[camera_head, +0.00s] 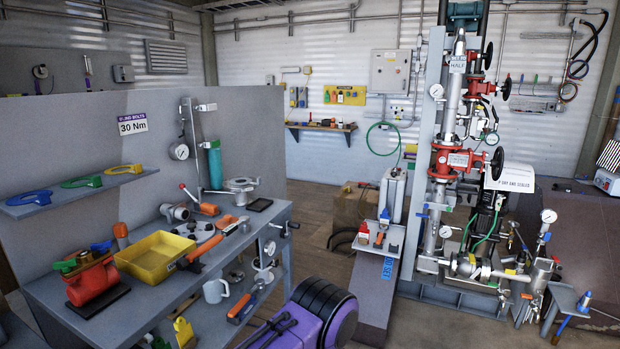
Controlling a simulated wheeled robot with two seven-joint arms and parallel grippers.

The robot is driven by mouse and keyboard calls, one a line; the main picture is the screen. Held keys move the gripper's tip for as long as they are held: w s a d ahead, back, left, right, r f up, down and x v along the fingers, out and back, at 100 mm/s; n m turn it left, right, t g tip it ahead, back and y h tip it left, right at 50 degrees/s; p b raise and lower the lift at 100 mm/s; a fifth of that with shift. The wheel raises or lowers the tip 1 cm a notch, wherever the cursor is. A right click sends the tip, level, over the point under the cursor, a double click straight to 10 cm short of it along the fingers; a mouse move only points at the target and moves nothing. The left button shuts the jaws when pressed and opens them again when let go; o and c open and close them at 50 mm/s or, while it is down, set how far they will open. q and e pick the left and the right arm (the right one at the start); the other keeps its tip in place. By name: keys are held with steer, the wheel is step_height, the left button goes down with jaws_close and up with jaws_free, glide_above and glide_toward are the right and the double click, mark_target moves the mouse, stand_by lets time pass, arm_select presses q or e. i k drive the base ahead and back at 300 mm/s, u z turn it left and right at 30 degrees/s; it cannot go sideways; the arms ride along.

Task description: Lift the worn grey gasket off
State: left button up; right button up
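I cannot pick out a worn grey gasket for certain. A grey flanged fitting (240,185) stands at the back right of the grey workbench (170,309), and a smaller grey valve body (176,213) is to its left. Any gasket on either is too small to tell. A red valve body (94,284) sits on a dark plate at the left of the bench. A purple and black part at the bottom centre looks like my own arm. No fingertips of either gripper can be made out.
A yellow tray (155,258) and an orange-handled tool (216,243) lie on the bench. A shelf (100,184) holds blue, green and yellow rings. A lower shelf holds a white mug (215,291). A pipe stand with red valves (452,160) is at the right. Floor shows between bench and stand.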

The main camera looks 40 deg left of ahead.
mark_target(232, 181)
steer(key=z, duration=0.25)
steer(key=i, duration=0.95)
steer(key=u, duration=0.4)
steer(key=i, duration=0.8)
steer(key=u, duration=0.7)
